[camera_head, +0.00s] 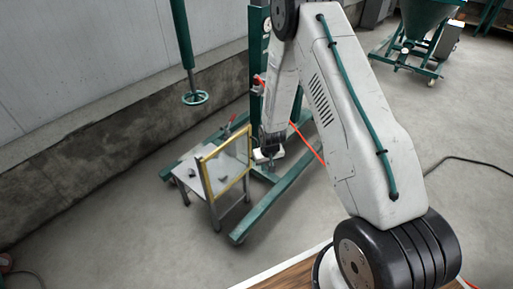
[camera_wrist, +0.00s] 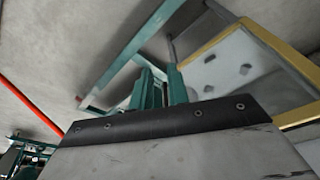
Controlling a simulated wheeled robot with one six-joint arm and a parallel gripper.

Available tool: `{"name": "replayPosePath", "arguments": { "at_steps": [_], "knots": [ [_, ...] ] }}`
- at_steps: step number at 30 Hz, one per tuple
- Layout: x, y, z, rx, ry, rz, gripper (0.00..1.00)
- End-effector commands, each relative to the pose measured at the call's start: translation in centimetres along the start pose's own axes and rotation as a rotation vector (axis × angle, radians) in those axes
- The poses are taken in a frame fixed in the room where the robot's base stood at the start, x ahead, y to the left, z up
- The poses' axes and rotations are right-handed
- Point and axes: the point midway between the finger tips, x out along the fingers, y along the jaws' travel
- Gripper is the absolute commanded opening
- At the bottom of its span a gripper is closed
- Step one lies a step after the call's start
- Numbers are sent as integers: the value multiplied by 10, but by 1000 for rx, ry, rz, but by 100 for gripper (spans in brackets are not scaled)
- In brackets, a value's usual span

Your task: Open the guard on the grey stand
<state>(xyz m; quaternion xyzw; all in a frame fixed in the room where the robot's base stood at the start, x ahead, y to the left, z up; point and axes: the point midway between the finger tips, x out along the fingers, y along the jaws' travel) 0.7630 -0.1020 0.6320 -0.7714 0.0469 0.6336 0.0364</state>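The grey stand (camera_head: 187,178) is a small light-topped table on grey legs, left of the middle in the head view. Its guard (camera_head: 224,142) is a clear panel in a yellow frame, standing upright along the stand's right side. My gripper (camera_head: 269,158) is small and dark in the head view, just right of the guard and seemingly apart from it. In the wrist view the yellow guard frame (camera_wrist: 216,41) is at the right, with the grey top and dark pieces beyond it.
A green wheeled frame (camera_head: 272,207) lies around the stand on the floor, with a green column (camera_head: 258,72) behind my arm. A green pipe with a handwheel (camera_head: 195,98) hangs at the left. A green hopper (camera_head: 427,22) stands far right. An orange-red hose (camera_head: 307,142) runs beside my arm.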

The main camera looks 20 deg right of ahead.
Motion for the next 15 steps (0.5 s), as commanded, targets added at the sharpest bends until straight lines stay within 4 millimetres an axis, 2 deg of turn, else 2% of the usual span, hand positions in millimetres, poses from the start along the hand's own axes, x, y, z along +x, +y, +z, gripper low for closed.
{"name": "replayPosePath", "arguments": {
  "at_steps": [1,3,9,12,15],
  "knots": [
    [31,2,1,3,36,0,17],
    [66,5,-2,7,109,1,17],
    [154,12,-8,18,368,5,17],
    [186,15,-12,22,546,9,17],
    [197,17,-26,23,763,12,17]
  ]
}}
